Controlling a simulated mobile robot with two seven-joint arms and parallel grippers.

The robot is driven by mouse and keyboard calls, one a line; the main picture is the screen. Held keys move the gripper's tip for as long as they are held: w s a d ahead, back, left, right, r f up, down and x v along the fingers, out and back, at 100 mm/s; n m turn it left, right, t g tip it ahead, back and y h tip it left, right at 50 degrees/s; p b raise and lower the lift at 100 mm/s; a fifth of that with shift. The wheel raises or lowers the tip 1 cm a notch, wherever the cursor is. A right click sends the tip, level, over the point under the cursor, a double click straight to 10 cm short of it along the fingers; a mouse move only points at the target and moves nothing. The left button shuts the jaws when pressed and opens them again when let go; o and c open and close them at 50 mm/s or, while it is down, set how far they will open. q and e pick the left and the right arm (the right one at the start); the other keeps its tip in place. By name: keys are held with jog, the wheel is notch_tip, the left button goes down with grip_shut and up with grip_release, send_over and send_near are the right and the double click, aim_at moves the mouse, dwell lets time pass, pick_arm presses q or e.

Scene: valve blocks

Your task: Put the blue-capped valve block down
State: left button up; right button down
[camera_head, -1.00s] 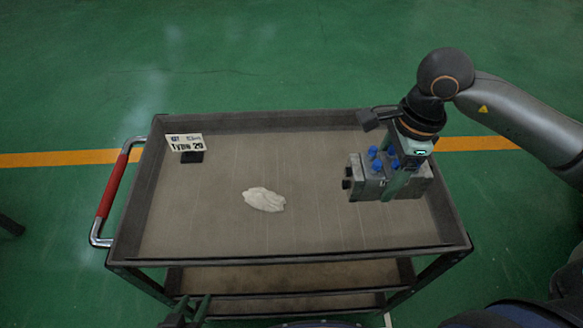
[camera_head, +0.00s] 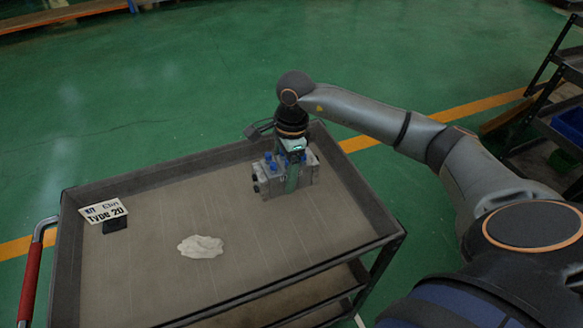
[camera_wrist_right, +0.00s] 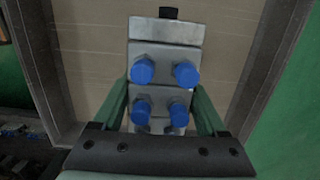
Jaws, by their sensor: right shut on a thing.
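The grey metal valve block (camera_head: 267,183) with blue caps is at the far right part of the cart's top tray (camera_head: 150,265). My right gripper (camera_head: 292,180) is shut on it from above, with a green finger down its near side. In the right wrist view, the block (camera_wrist_right: 165,65) sits between the two green fingers (camera_wrist_right: 160,112), its blue caps facing the camera. The block looks level and very low over the tray; I cannot tell whether its underside touches. My left gripper is not in view.
A crumpled white cloth (camera_head: 201,246) lies mid-tray. A "Type 20" sign (camera_head: 104,211) stands at the tray's left. The tray has raised rims and a red handle (camera_head: 31,285). Bare tray lies between cloth and block. A dark shelf (camera_head: 560,85) stands at right.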

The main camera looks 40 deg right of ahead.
jog(key=shift+w+d+f, duration=0.15)
jog(key=shift+w+f, duration=0.6)
jog(key=shift+w+d+f, duration=0.1)
jog(key=shift+w+f, duration=0.6)
jog(key=shift+w, duration=0.05)
jog(key=shift+w+f, duration=0.1)
jog(key=shift+f, duration=1.5)
jog(key=shift+f+b, duration=0.15)
jog(key=shift+b, duration=0.15)
grip_release()
jog(key=shift+f, duration=0.15)
jog(key=shift+r, duration=0.25)
jog(key=r, duration=0.4)
jog(key=d+r, duration=0.1)
jog(key=r, duration=0.6)
jog(key=shift+s+d+r+p, duration=0.25)
jog(key=shift+s+r+p, duration=0.1)
jog(key=shift+r, duration=0.05)
